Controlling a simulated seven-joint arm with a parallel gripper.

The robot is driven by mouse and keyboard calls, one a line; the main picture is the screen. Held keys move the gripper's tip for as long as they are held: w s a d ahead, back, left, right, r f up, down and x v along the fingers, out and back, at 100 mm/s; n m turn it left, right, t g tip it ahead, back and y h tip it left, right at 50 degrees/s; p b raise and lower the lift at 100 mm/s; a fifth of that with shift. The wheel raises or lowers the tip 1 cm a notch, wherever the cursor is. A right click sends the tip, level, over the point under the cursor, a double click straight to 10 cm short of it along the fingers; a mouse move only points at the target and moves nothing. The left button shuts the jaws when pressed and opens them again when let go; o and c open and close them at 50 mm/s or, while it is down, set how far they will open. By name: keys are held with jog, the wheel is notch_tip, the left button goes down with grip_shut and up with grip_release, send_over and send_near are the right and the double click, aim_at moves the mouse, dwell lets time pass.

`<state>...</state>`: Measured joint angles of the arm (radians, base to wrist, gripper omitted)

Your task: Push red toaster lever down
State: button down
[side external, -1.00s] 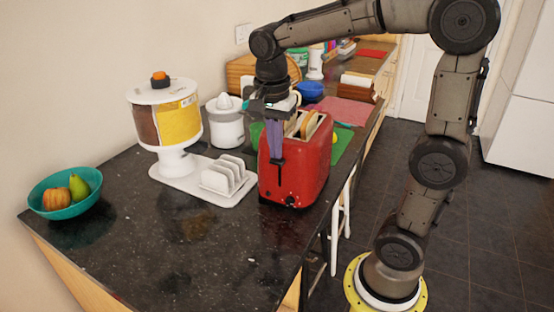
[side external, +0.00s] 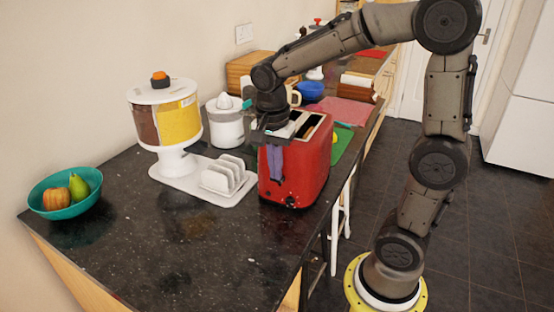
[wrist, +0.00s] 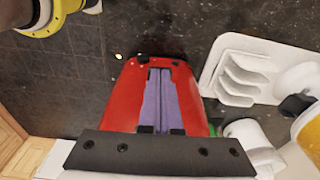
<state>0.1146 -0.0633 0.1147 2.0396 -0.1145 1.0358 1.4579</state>
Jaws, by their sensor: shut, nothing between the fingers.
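The red toaster (side external: 308,170) stands upright near the counter's right edge. Its top slots (side external: 312,124) look dark, with no bread standing above them. My gripper (side external: 275,179) is shut, its purple fingers pointing down along the toaster's lever-side face. In the wrist view, the closed fingers (wrist: 160,72) lie together over the red toaster (wrist: 122,100). The lever is hidden behind or under the fingertips, and I cannot tell whether they touch it. A small dark knob shows low on that same face.
A white toast rack (side external: 222,178) on a white tray and a cereal dispenser (side external: 165,120) stand left of the toaster. A white juicer (side external: 226,128) is behind. A teal fruit bowl (side external: 65,200) sits far left. The front counter is clear.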

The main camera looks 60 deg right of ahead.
jog(key=shift+f, duration=0.6)
jog(key=a, duration=0.1)
jog(key=a+r, duration=0.1)
jog(key=a, duration=0.1)
jog(key=shift+s, duration=0.1)
jog(key=shift+r, duration=0.1)
notch_tip(320, 180, up, 14)
jog(key=a, duration=0.1)
jog(key=shift+a, duration=0.2)
jog(key=shift+f, duration=0.2)
